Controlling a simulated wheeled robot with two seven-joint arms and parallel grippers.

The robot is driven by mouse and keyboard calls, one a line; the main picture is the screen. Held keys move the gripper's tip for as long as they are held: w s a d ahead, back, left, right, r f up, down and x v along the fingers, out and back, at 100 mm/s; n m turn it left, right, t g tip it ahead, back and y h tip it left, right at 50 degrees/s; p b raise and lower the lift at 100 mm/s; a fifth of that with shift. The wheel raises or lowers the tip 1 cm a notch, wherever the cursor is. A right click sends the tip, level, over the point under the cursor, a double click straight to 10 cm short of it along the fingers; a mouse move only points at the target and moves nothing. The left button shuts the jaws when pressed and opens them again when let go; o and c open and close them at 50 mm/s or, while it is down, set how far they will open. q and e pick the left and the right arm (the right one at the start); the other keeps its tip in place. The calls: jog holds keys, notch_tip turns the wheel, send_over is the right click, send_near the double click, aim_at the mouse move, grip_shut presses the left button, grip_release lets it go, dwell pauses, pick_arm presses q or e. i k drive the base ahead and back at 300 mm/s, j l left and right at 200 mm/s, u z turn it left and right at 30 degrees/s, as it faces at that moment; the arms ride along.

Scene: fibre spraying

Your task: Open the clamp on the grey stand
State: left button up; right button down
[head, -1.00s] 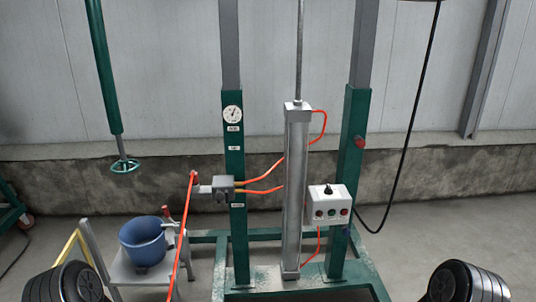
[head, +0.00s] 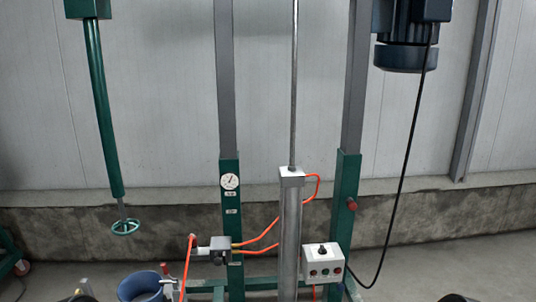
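The grey stand shows only in small part at the bottom left of the head view, with a blue bucket (head: 140,286) on it. A small clamp with a red-tipped handle (head: 165,270) stands at the bucket's right side. Its lower part is cut off by the frame edge, and I cannot tell whether it is open or shut. Neither of my grippers is in view. Only small dark parts of my arms show at the bottom edge, left and right of the middle.
A red hose (head: 186,268) hangs near the clamp. A green-wheeled stirrer (head: 125,227) hangs at left, a motor (head: 405,57) at upper right.

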aim_at(165, 270)
jog(key=i+j+z, duration=0.15)
jog(key=j, duration=1.8)
jog(key=i+j+z, duration=0.2)
jog(key=j, duration=1.8)
jog(key=k, duration=0.1)
